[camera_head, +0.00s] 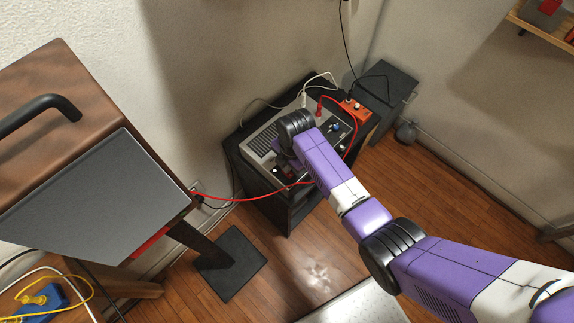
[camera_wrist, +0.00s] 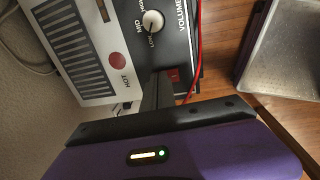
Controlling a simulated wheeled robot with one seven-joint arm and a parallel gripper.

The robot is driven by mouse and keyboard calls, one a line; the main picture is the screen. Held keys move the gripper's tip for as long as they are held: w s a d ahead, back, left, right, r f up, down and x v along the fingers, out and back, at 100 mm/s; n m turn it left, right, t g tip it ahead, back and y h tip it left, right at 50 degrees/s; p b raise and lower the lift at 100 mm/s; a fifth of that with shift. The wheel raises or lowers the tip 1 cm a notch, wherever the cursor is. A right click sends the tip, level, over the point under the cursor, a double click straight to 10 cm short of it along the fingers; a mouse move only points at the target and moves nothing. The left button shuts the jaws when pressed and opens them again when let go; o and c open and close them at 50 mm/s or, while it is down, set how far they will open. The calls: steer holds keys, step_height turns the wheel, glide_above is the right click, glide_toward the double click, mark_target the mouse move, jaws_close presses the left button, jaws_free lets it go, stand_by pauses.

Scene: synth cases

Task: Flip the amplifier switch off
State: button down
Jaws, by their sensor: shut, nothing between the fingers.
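The amplifier (camera_head: 259,144) lies on a black stand, with a pale vented top and a dark control panel. In the wrist view the amplifier (camera_wrist: 88,92) fills the upper left, with a white knob (camera_wrist: 152,20) and a round red spot (camera_wrist: 117,60) marked HOT. A small red switch (camera_wrist: 174,73) shows on the dark panel below the VOLUME lettering. My gripper (camera_wrist: 160,80) is shut and empty, its dark fingers reaching to just beside the red switch. I cannot tell whether they touch it. In the head view my wrist hides the fingertips and part of the panel.
A red pedal box (camera_head: 356,110) sits at the stand's back right corner. A red cable (camera_head: 240,200) crosses in front of the stand (camera_head: 303,208). A dark box (camera_head: 388,85) stands behind right by the wall. A wooden cabinet (camera_head: 75,75) is at left. Floor is clear at right.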

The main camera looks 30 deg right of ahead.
steer(key=shift+f, duration=0.1)
steer(key=shift+w+f+b, duration=0.15)
steer(key=shift+f+b, duration=0.15)
steer(key=shift+f, duration=0.05)
steer(key=shift+r, duration=0.15)
steer(key=shift+s, duration=0.3)
steer(key=shift+s+d+p, duration=0.25)
steer(key=shift+s+p, duration=0.55)
steer(key=shift+p, duration=0.15)
